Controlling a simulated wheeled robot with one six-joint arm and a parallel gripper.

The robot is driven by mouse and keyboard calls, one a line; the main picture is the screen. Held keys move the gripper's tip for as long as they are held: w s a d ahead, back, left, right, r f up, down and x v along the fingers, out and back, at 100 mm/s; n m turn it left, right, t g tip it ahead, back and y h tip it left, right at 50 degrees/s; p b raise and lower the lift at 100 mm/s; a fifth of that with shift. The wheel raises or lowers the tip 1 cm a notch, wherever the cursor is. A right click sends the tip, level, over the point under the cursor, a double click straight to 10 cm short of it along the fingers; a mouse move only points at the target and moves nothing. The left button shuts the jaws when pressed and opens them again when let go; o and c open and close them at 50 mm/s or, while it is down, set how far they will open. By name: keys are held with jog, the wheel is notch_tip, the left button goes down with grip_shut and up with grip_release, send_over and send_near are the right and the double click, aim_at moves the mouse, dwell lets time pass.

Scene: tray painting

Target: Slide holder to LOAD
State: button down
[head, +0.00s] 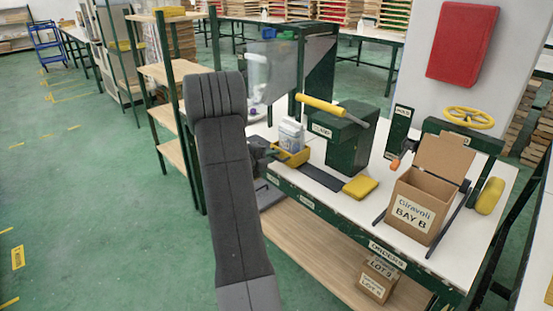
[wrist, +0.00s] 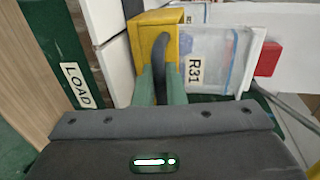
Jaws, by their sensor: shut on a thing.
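The yellow holder (head: 293,158) stands on the white bench to the left of the green press (head: 340,140), which has a yellow lever. A clear bag with a white label reading R31 (wrist: 195,70) stands at the holder. In the wrist view, the holder's yellow frame (wrist: 158,20) is at the top, with a dark curved handle (wrist: 160,48). My gripper (wrist: 160,88) is shut on this handle, its green fingers on either side. In the head view my gripper (head: 266,152) is partly hidden by my arm. A LOAD label (wrist: 75,85) is on the green bench edge, left of the holder in the wrist view.
A dark track (head: 320,178) runs along the bench toward a yellow pad (head: 360,187). An open carton marked BAY B (head: 413,208) stands at right, below a yellow handwheel (head: 468,117). A shelving rack (head: 170,100) stands behind my arm at left.

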jog(key=c, duration=1.6)
grip_release()
jog(key=v, duration=1.4)
jog(key=shift+w, duration=0.1)
jog(key=x, duration=1.4)
jog(key=shift+d, duration=0.1)
jog(key=shift+s, duration=0.25)
